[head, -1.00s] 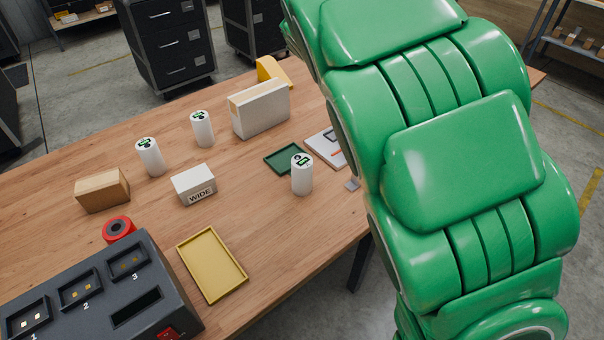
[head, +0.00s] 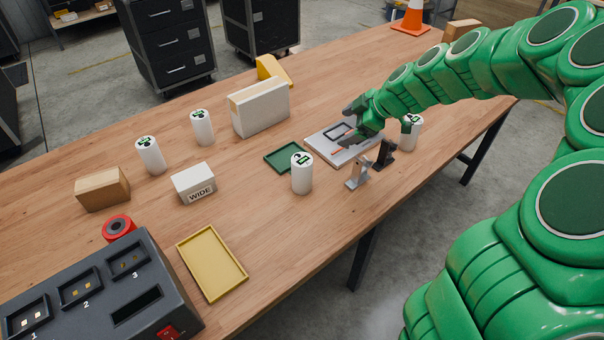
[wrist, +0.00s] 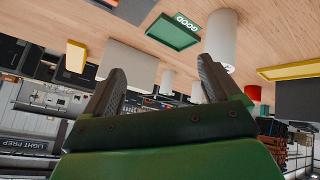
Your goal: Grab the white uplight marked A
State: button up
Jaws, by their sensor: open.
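Several white cylindrical uplights with green-and-black marked tops stand upright on the wooden table: one at left (head: 150,157), one behind it (head: 203,130), one near the front edge (head: 301,175), and one farther right (head: 413,134), partly behind my arm. The letters on the tops are too small to read surely, so I cannot tell which is A. My gripper (head: 353,121) is open and empty above the grey-white board, right of the front uplight. In the wrist view, an uplight (wrist: 221,42) stands beyond the right fingertip of my gripper (wrist: 163,78), not between the fingers.
A green tray (head: 270,161) marked GOOD in the wrist view and a board (head: 327,154) lie near my gripper. Small grey and black stands (head: 356,175) are close by. A white box (head: 262,112), WIDE block (head: 194,187), yellow tray (head: 183,249) and dark console (head: 190,310) stand left.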

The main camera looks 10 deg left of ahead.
jog(key=s+a+r+m+g+y, duration=0.1)
jog(key=s+a+r+g+y, duration=0.1)
jog(key=s+a+r+y, duration=0.45)
send_near(307, 166)
jog(key=w+a+f, duration=0.2)
jog(key=w+a, duration=0.1)
jog(key=a, duration=0.1)
jog(key=x, duration=0.2)
jog(key=f+x, duration=0.1)
jog(key=x, duration=0.3)
jog(key=shift+s+f, duration=0.2)
jog(key=shift+f, duration=0.1)
jog(key=shift+w+a+f, duration=0.1)
jog(key=shift+a+f, duration=0.1)
jog(key=shift+a, duration=0.45)
jog(key=c, duration=1.5)
jog(key=shift+r, duration=0.15)
